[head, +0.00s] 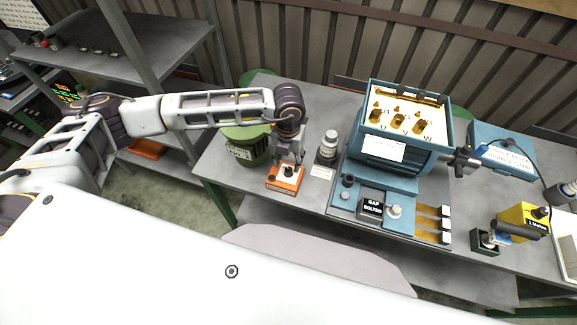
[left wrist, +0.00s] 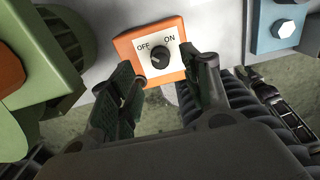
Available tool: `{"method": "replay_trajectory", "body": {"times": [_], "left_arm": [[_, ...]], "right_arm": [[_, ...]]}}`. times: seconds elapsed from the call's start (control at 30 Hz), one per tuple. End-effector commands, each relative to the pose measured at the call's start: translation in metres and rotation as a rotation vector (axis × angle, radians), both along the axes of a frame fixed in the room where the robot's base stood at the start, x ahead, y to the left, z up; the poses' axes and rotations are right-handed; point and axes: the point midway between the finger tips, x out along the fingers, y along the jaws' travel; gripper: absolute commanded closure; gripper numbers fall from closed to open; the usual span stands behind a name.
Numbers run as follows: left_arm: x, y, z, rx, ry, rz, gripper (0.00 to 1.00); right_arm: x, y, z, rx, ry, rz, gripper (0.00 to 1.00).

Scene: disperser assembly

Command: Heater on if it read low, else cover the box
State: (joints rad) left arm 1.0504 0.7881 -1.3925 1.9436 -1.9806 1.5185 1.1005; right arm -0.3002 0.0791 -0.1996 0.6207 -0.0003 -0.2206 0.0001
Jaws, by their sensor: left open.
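An orange switch box (head: 285,178) with a white face sits at the front edge of the bench. In the left wrist view its black knob (left wrist: 160,57) sits below the words OFF and ON; I cannot tell which it points at. My left gripper (head: 289,157) is open just above the switch box. Its fingers (left wrist: 168,82) are apart, on either side of the knob's lower side, holding nothing. A green drum-like unit (head: 240,147), perhaps the heater, stands left of the switch. The blue box (head: 425,158) shows brass terminals through its open top. My right gripper is not in view.
A grey-white bottle-like part (head: 328,147) stands right of the switch. A blue lettered panel (head: 503,150) lies at the back right, perhaps the cover. A yellow device (head: 520,217) stands at the right. Metal shelves (head: 165,45) are at the left.

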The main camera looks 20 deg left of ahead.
Motion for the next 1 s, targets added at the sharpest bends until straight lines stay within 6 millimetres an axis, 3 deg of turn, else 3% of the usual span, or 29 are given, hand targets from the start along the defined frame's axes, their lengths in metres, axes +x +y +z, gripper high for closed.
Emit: {"method": "replay_trajectory", "body": {"times": [0.4,0.83,1.0], "left_arm": [[0.000,0.000,-0.046,0.000,0.001,0.001,0.52],[0.000,0.000,-0.053,-0.001,0.000,0.000,0.52],[0.000,0.000,-0.053,-0.001,0.000,0.000,0.72]], "right_arm": [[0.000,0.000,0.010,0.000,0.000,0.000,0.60],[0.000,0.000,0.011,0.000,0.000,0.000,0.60],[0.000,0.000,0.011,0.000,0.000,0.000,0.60]]}}
